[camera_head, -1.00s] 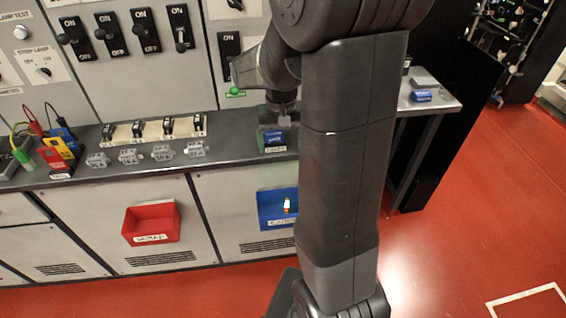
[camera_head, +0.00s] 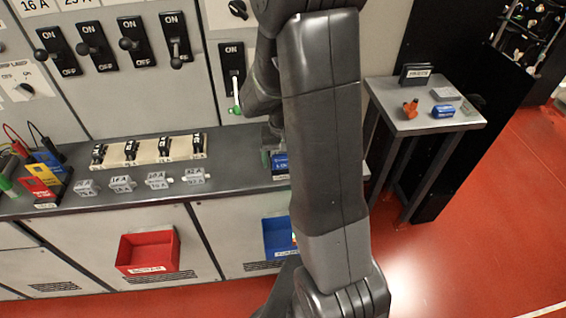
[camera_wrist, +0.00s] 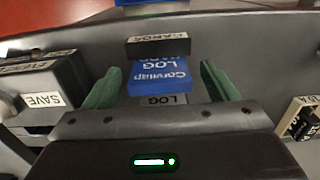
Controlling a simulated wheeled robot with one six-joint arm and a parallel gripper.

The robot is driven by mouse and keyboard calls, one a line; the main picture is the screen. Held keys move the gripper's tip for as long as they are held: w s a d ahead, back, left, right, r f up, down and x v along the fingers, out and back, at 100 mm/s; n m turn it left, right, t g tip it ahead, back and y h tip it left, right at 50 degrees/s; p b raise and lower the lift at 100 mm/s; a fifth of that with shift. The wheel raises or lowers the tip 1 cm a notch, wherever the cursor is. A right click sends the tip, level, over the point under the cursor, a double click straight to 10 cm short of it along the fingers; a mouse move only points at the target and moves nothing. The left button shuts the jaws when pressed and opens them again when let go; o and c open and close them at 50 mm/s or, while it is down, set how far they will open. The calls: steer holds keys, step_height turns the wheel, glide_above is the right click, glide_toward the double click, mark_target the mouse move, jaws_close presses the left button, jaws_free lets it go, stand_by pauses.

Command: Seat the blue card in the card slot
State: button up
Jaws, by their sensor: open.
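The blue card (camera_wrist: 160,78), with white lettering that includes LOG, lies between the two green fingers of my gripper (camera_wrist: 160,67) in the wrist view. The fingers are open, with a gap on each side of it. A dark block labelled CARDS (camera_wrist: 158,46) is just beyond the card. A grey piece marked LOG (camera_wrist: 165,99) shows on the near side of the card. In the head view the blue card (camera_head: 280,163) is on the bench beside my arm, which hides much of my gripper there. I cannot make out the slot opening.
A small side table (camera_head: 400,122) at right holds a blue piece (camera_head: 443,111), an orange piece (camera_head: 410,108) and a black holder (camera_head: 415,73). Grey blocks (camera_head: 122,184) and a switch strip (camera_head: 150,150) stand on the bench. A dark box labelled SAVE (camera_wrist: 70,78) is at left in the wrist view.

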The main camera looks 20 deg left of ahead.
steer(key=c, duration=1.1)
steer(key=shift+r, duration=0.1)
